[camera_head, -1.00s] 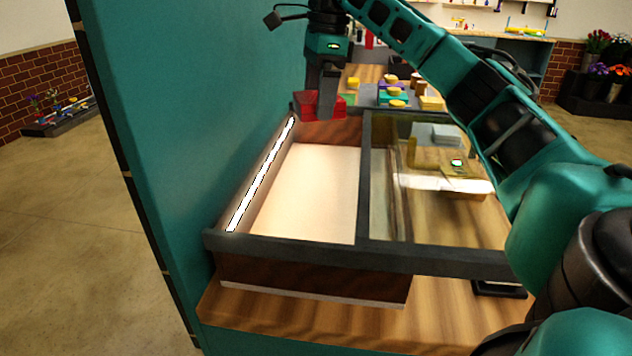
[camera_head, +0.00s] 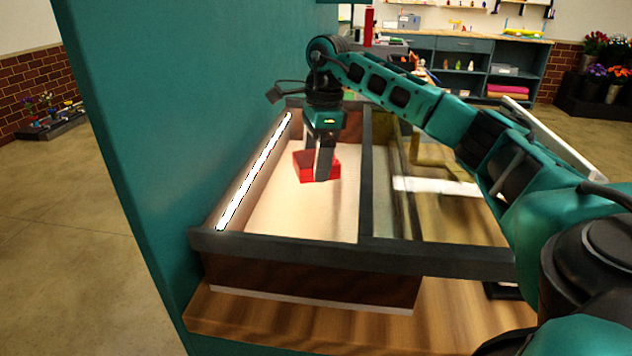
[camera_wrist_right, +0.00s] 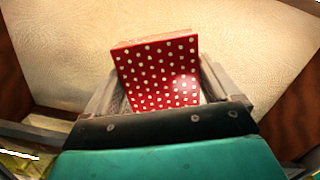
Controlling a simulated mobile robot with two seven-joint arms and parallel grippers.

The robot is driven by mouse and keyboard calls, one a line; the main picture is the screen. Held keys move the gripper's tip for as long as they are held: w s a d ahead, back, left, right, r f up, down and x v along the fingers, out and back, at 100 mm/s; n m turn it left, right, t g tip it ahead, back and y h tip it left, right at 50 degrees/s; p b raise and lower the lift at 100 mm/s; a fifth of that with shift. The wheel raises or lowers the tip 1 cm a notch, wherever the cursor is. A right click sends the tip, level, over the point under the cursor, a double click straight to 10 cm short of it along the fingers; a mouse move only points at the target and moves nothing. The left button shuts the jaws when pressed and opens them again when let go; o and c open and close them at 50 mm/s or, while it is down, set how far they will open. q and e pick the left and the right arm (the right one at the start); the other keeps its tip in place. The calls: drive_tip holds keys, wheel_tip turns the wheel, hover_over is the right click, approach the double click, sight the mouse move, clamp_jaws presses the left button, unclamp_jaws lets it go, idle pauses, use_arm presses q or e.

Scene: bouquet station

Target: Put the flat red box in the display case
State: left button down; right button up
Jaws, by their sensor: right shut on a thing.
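My right gripper (camera_head: 322,165) is shut on the flat red box (camera_head: 302,163). In the right wrist view the red box (camera_wrist_right: 160,72) has white dots and sits between the fingers, tilted a little. In the head view it is over the open left part of the display case (camera_head: 300,245), inside the frame's outline. The case has a pale floor (camera_head: 285,205), dark frame bars and a lit strip along its left side. I cannot tell whether the box touches the floor. My left gripper is not in view.
A teal wall panel (camera_head: 170,130) stands close along the case's left side. The case's right part (camera_head: 440,215) is under glass, with my right arm above it. Shelves (camera_head: 470,65) stand far behind.

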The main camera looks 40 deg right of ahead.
sight(316, 193)
drive_tip(key=shift+f, duration=2.45)
drive_tip(key=shift+f, duration=0.1)
drive_tip(key=o, duration=1)
drive_tip(key=r, duration=0.8)
drive_tip(key=d+r+p, duration=0.1)
drive_tip(key=r, duration=0.3)
drive_tip(key=shift+s+d, duration=0.1)
drive_tip(key=shift+s, duration=0.25)
